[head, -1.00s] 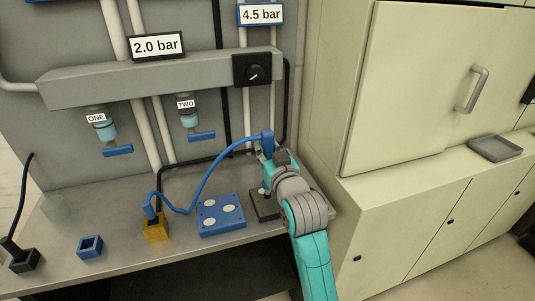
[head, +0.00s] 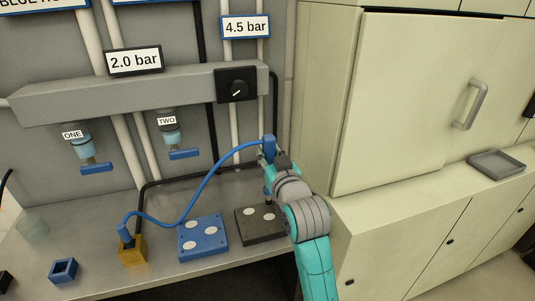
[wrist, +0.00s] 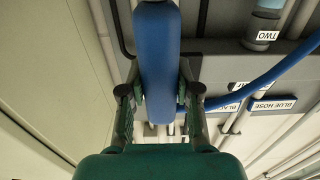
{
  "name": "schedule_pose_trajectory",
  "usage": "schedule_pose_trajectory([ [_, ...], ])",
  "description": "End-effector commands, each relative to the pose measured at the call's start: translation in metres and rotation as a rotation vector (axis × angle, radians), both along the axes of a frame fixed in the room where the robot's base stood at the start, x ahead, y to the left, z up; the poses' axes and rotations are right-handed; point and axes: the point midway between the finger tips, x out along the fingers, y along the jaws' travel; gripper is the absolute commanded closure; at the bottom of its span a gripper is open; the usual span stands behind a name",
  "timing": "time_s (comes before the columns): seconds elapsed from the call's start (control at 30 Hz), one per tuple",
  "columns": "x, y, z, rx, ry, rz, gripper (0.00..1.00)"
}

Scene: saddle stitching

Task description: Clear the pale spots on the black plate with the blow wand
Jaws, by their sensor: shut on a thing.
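My gripper (head: 268,158) is shut on the blue blow wand (head: 269,146), held upright above the black plate. In the wrist view the wand (wrist: 158,65) stands between both fingers. Its dark tip points down near the plate's right part; whether it touches cannot be told. The black plate (head: 262,235) lies on the bench, partly hidden by my arm. Pale spots show on it, at least at its back left (head: 249,212) and beside the tip (head: 269,217). A blue hose (head: 200,180) runs from the wand to the yellow block (head: 132,256).
A blue plate (head: 203,250) with several pale spots lies left of the black plate. A blue square holder (head: 63,270) stands farther left. The regulator knob (head: 236,86) sits under a 4.5 bar sign (head: 246,27). A pale cabinet (head: 400,110) bounds the right side.

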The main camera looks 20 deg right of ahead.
Motion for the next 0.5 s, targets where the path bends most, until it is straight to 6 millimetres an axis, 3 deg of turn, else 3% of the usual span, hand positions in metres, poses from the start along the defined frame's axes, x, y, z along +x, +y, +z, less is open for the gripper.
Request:
schedule_pose_trajectory([
  [0.5,0.0,0.0,-0.041,0.0,0.0,0.0,1.0],
])
